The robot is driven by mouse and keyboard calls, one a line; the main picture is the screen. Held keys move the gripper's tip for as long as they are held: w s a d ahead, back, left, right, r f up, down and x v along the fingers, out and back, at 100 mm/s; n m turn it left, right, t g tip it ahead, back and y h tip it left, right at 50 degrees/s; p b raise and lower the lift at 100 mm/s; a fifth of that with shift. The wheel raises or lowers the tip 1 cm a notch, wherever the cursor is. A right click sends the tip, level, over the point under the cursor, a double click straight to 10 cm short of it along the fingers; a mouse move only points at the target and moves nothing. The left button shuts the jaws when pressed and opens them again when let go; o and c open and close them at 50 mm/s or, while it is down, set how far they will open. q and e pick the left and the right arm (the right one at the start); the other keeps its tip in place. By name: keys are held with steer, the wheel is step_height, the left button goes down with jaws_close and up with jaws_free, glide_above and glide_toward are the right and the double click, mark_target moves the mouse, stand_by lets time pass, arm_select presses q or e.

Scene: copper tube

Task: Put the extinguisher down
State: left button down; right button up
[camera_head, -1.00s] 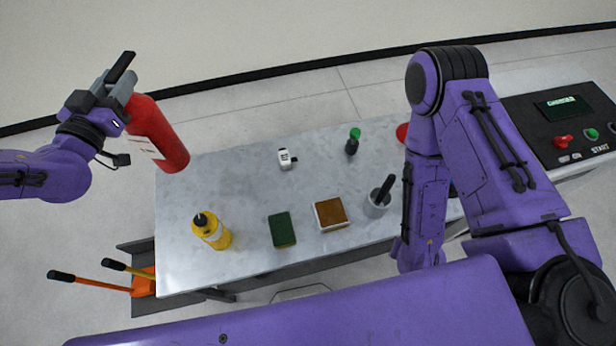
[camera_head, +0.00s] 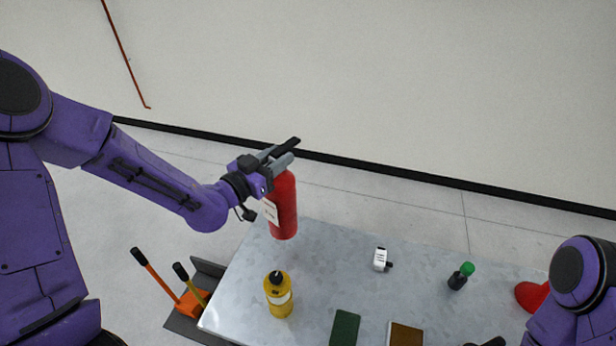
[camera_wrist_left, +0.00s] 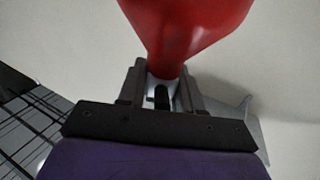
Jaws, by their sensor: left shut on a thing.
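The red fire extinguisher (camera_head: 284,212) with a white label is held upright by my left gripper (camera_head: 280,158) at its top, at the far left part of the metal table (camera_head: 240,300). I cannot tell whether its base touches the tabletop. The left wrist view shows the red body (camera_wrist_left: 185,30) of the extinguisher close in front of the left gripper (camera_wrist_left: 162,92), whose fingers are around its narrow neck.
A yellow bottle (camera_head: 278,296) stands in front of the extinguisher. A white small device (camera_head: 381,260), a dark bottle with green cap (camera_head: 460,277), a green sponge (camera_head: 345,327) and a brown-topped box (camera_head: 405,335) are on the table. An orange-handled tool (camera_head: 190,300) is beside the table's left end.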

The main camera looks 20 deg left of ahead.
mark_target(285, 193)
arm_select(q)
steer(key=f, duration=0.5)
steer(key=shift+w+a+f, duration=0.1)
steer(key=shift+w+f, duration=0.05)
steer(key=shift+w, duration=0.1)
steer(key=f, duration=0.3)
steer(key=shift+s+p, duration=0.2)
steer(key=shift+p, duration=0.2)
steer(key=shift+w+f, duration=0.15)
steer(key=shift+f, duration=0.2)
steer(key=shift+f, duration=0.1)
steer(key=c, duration=0.8)
jaws_free()
steer(key=shift+s, duration=0.2)
steer(key=shift+o, duration=0.2)
